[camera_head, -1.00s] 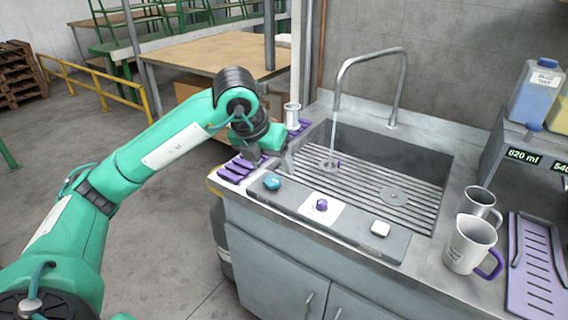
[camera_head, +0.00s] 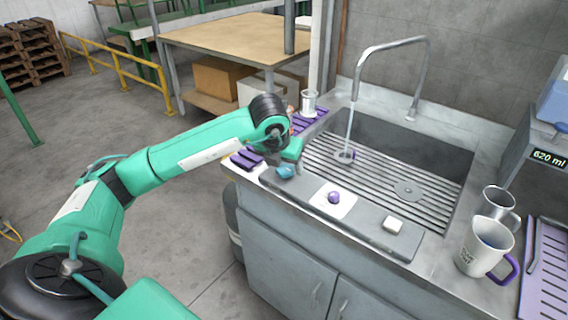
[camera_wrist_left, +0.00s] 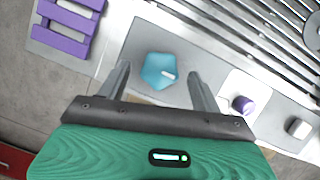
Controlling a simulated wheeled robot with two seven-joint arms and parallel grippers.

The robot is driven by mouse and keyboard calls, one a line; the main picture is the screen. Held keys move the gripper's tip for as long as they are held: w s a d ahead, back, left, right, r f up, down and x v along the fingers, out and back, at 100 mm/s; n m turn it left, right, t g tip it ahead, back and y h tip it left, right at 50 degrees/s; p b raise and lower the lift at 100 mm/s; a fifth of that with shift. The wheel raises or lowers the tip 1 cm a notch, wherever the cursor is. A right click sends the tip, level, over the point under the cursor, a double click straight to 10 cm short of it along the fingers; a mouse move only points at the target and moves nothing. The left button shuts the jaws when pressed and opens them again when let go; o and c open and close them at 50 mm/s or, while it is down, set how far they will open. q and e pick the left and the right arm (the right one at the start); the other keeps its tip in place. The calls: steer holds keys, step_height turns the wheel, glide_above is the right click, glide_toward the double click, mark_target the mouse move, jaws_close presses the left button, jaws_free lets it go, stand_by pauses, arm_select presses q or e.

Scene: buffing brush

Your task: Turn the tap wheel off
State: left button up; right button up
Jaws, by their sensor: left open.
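The teal, star-shaped tap wheel (camera_head: 285,173) with a white mark sits at the left end of the grey panel in front of the sink. It also shows in the left wrist view (camera_wrist_left: 158,72). My left gripper (camera_head: 290,164) is just above it, open, pointing down. In the wrist view its two fingers stand on either side of the wheel, with gaps to both; whether they are down at its height I cannot tell. Water runs from the curved metal tap (camera_head: 390,44) into the sink (camera_head: 440,153). My right gripper is not in view.
A purple knob (camera_head: 334,197) on a white plate and a white block (camera_head: 393,223) sit along the panel, right of the wheel. A purple rack (camera_head: 247,159) lies just left. Mugs (camera_head: 485,247) stand at the right.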

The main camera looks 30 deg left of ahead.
arm_select(q)
steer(key=shift+w+f, duration=0.15)
steer(key=shift+f, duration=0.3)
steer(key=shift+c, duration=0.3)
steer(key=c, duration=0.9)
steer(key=shift+c, duration=0.2)
